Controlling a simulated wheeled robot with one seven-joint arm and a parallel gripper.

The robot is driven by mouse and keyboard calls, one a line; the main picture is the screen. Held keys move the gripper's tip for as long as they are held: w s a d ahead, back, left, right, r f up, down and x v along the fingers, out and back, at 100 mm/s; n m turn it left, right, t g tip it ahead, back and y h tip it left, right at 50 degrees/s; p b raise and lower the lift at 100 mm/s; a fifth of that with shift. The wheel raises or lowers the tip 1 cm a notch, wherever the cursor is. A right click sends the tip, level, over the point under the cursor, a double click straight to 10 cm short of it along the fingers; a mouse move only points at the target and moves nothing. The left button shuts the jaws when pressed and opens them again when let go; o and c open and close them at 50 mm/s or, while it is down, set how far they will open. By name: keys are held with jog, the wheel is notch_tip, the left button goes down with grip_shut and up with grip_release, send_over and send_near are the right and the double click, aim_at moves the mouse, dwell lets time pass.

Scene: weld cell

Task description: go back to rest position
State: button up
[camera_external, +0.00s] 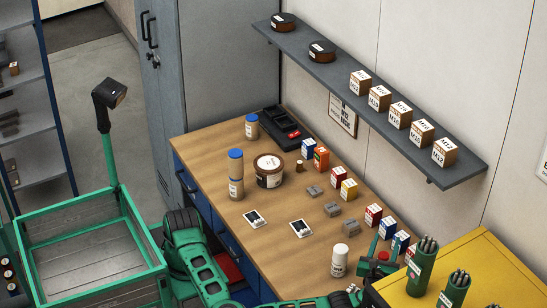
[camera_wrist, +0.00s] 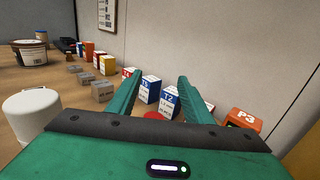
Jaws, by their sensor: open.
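My gripper (camera_external: 387,252) is low over the right end of the wooden bench (camera_external: 262,222), beside the yellow cabinet. In the wrist view my gripper (camera_wrist: 158,102) has its two green fingers spread wide, with nothing held between them. Behind the fingers, by the wall, stand a white-and-blue box marked T1 (camera_wrist: 149,89) and another marked T2 (camera_wrist: 169,101). A small red round thing (camera_wrist: 155,115) shows low between the fingers, partly hidden by my gripper body. My arm reaches along the bench's front edge.
A white capped bottle (camera_external: 339,261) stands close left of my gripper. The yellow cabinet (camera_external: 470,262) bears green rod holders (camera_external: 422,268) to its right. Small boxes (camera_external: 338,175) and grey blocks (camera_external: 332,209) line the bench. A wall shelf (camera_external: 340,75) hangs above.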

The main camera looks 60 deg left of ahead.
jog(key=shift+a, duration=0.1)
dwell(0.3)
